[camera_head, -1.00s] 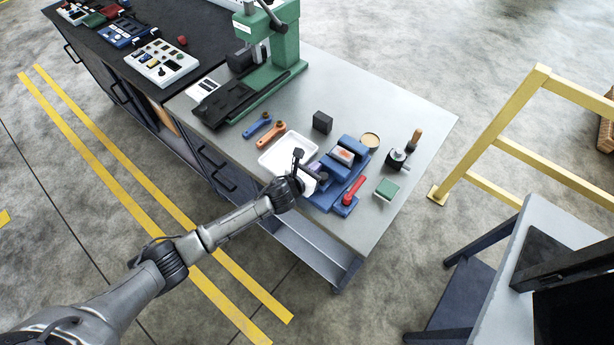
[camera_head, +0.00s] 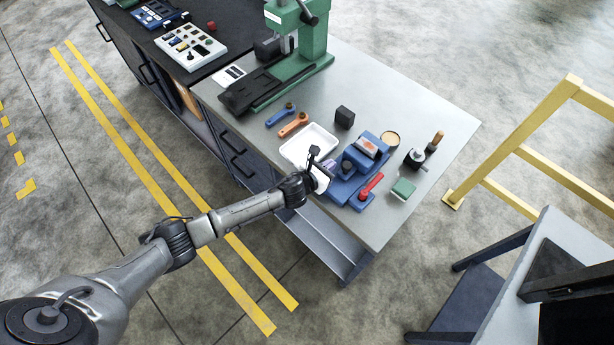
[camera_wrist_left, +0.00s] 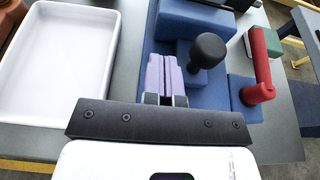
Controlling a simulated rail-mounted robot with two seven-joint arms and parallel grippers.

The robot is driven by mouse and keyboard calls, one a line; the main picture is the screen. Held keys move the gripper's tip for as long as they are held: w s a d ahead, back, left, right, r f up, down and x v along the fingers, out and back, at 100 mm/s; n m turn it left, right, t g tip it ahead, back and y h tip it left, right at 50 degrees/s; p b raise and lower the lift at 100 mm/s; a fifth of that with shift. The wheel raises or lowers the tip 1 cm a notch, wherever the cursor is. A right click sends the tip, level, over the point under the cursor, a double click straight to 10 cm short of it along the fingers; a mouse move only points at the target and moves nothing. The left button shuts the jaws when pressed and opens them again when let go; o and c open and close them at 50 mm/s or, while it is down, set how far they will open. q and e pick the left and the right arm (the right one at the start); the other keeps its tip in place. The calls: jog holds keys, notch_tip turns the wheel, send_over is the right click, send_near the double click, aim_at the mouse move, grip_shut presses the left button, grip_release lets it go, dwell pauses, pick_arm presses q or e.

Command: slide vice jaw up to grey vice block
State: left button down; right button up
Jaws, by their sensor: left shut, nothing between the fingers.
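The blue vice (camera_head: 343,190) stands on the grey bench near its front edge, with a red lever (camera_head: 371,186) at its right. A pale grey block with an orange patch (camera_head: 367,148) sits in its far part. In the left wrist view, a black ball knob (camera_wrist_left: 210,50) stands on the nearer blue part, which I take as the vice jaw (camera_wrist_left: 187,55). My left gripper (camera_head: 334,172) is at the vice's left near side. Its lilac-padded fingers (camera_wrist_left: 165,76) are shut and empty, beside the knob; contact with the jaw cannot be told.
A white tray (camera_head: 290,152) lies left of the vice. A black cube (camera_head: 344,117), a round tin (camera_head: 390,138), a green-topped block (camera_head: 403,189) and a wooden-handled tool (camera_head: 414,157) stand around it. Wrenches and a green press (camera_head: 313,45) are farther left.

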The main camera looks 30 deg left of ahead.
pick_arm(q)
jog(key=v, duration=0.9)
jog(key=shift+p, duration=0.35)
jog(key=s+a+n+g+y, duration=0.1)
jog(key=a+n+y, duration=0.3)
jog(key=n, duration=1.1)
jog(key=s+r+n+g+y, duration=0.3)
jog(key=r+n, duration=0.4)
jog(key=n, duration=0.7)
jog(key=s+d+n+g+h, duration=0.1)
jog(key=s+d+n+h, duration=0.15)
jog(key=s, duration=0.35)
jog(key=s+d+n+g+h, duration=0.1)
jog(key=s+d+n+g, duration=0.15)
jog(key=s, duration=0.45)
jog(key=s+f+n+g, duration=0.1)
jog(key=s+f, duration=0.2)
jog(key=s, duration=0.4)
jog(key=s+f+n+g, duration=0.2)
jog(key=s+f, duration=0.2)
jog(key=s, duration=0.3)
notch_tip(320, 180, up, 21)
jog(key=p, duration=2.1)
jog(key=shift+s, duration=0.4)
